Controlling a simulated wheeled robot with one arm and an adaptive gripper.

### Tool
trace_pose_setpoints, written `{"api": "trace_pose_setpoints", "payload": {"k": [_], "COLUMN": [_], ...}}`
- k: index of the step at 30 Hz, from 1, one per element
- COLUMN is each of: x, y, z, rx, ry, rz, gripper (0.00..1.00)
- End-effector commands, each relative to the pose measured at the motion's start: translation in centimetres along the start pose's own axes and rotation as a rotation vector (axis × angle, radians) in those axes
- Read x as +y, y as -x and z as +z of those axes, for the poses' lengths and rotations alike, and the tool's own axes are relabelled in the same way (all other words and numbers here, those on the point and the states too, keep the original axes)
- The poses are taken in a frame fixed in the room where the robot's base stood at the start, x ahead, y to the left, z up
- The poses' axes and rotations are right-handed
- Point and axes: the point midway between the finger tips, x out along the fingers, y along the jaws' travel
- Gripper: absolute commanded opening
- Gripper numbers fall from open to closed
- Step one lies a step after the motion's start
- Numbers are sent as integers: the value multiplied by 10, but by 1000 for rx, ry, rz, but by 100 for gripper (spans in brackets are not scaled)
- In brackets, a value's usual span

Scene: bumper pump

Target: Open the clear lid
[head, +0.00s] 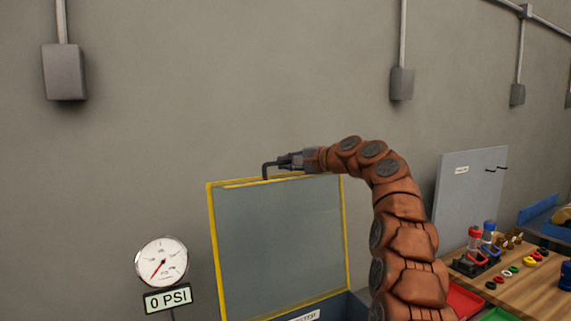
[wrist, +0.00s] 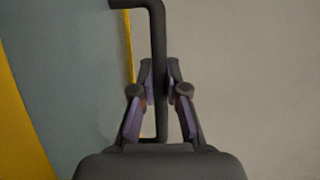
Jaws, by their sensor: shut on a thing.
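The clear lid (head: 280,245) has a yellow frame and stands raised, close to upright, above a dark box (head: 345,306) at the bottom of the head view. Its pane and yellow edge (wrist: 22,115) fill the left of the wrist view. A black bar handle (head: 265,170) is at the lid's top edge; it also shows in the wrist view (wrist: 158,40), bent to the left at its upper end. My gripper (head: 284,160) is shut on this handle, with its fingers (wrist: 160,78) on both sides of the bar. My arm hides the area right of the lid.
At right, a wooden bench (head: 530,290) holds coloured rings and small parts, with a grey panel (head: 465,200) behind. The grey wall behind the lid carries conduit boxes.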

Motion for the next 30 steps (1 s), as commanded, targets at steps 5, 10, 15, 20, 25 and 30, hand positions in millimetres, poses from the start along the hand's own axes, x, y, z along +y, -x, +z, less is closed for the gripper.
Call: {"api": "trace_pose_setpoints", "payload": {"k": [5,10,15,20,25,30], "x": [-2,-2,0,0,1,0], "y": [0,1,0,0,1,10], "z": [1,1,0,0,0,-1], "rx": [0,0,0,0,1,4], "ry": [1,1,1,0,-1,-1], "rz": [-2,-2,-1,1,2,0], "gripper": [0,24,39,39,39,39]}}
